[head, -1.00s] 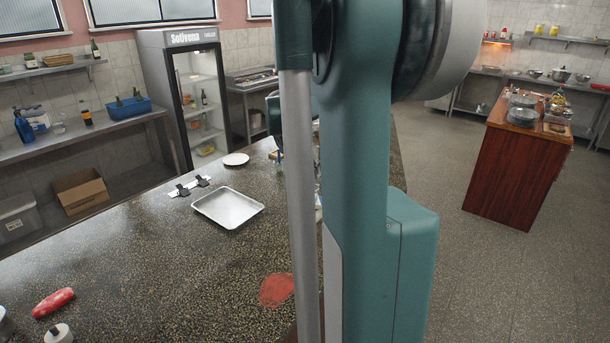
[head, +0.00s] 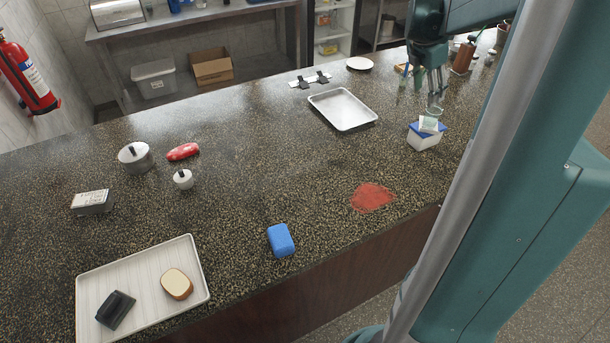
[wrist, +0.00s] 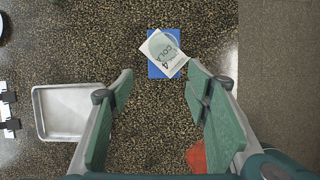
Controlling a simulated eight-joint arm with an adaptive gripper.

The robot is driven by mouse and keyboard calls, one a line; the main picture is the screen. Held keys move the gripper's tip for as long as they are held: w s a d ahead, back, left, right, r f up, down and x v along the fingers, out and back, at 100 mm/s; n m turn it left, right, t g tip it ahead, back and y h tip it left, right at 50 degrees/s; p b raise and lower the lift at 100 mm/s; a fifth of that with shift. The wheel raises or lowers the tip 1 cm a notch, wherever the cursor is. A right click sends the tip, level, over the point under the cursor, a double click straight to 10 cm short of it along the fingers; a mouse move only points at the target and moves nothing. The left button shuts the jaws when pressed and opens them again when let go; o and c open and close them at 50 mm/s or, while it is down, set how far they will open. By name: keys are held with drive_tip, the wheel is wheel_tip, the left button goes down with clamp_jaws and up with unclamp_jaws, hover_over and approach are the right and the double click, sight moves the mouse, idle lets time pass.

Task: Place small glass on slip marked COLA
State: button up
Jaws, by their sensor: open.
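The slip marked COLA (wrist: 171,66) is a white paper with a 4 on it. It lies askew on a white box with a blue top (head: 424,141), near the counter's far right part. The slip also shows in the head view (head: 428,126). A faint round clear outline, seemingly the small glass (wrist: 158,45), shows over the slip in the wrist view. In the head view a clear shape (head: 435,112) stands over the slip, just under the fingers. My gripper (head: 436,98) is open above it, its fingers wide apart in the wrist view. Exact contact is hard to see.
A metal tray (head: 343,109) lies left of the box. A red patch (head: 371,197) and a blue block (head: 281,240) are nearer. A ribbed tray (head: 143,287) holds bread and a black item. Bottles and containers stand behind my gripper. The counter's middle is clear.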

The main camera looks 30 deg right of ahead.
drive_tip(key=s+a+r+m+t+y, duration=0.15)
drive_tip(key=a+m, duration=0.25)
drive_tip(key=a, duration=1.1)
drive_tip(key=s+a+r+m+t, duration=0.1)
drive_tip(key=a+r+m+t, duration=0.2)
drive_tip(key=a, duration=1.3)
drive_tip(key=s+a+f+m+y, duration=0.1)
drive_tip(key=s+a+f+m, duration=0.1)
drive_tip(key=a, duration=0.6)
drive_tip(key=s+a+f+m+t+y, duration=0.1)
drive_tip(key=s+a+f+m, duration=0.1)
drive_tip(key=s+a+m, duration=0.3)
drive_tip(key=s+a+f+m+t+y, duration=0.1)
drive_tip(key=s+a+f+m, duration=0.1)
drive_tip(key=s+a, duration=0.4)
drive_tip(key=a+m, duration=0.1)
drive_tip(key=a, duration=0.4)
drive_tip(key=shift+f, duration=0.25)
